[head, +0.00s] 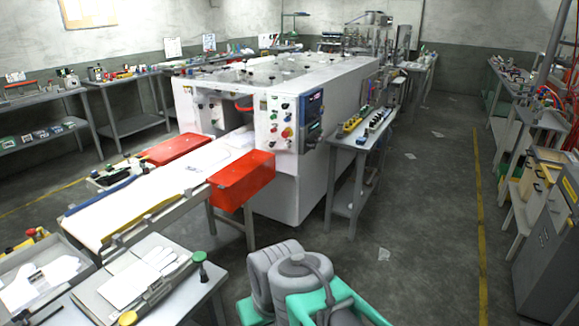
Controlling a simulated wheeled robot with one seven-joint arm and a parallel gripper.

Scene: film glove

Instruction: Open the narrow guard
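A large white machine (290,95) stands in the middle of the room, with a white conveyor bed (150,195) running from it toward the lower left. A red box-like guard (242,178) sits at the right side of the bed, below the control panel, and looks closed. A second red guard (178,149) lies flat on the far left side of the bed. A small red part (243,108) shows inside the machine's opening. I cannot tell for certain which red piece is the narrow guard. My grey and green arm links show at the bottom centre; my gripper is not visible.
A control panel (311,115) faces forward on the machine. A side table with tools (362,140) stands to its right. A work table (150,275) fills the lower left. Grey floor (420,220) is open at right, up to a yellow line (480,215) and grey cabinets (550,245).

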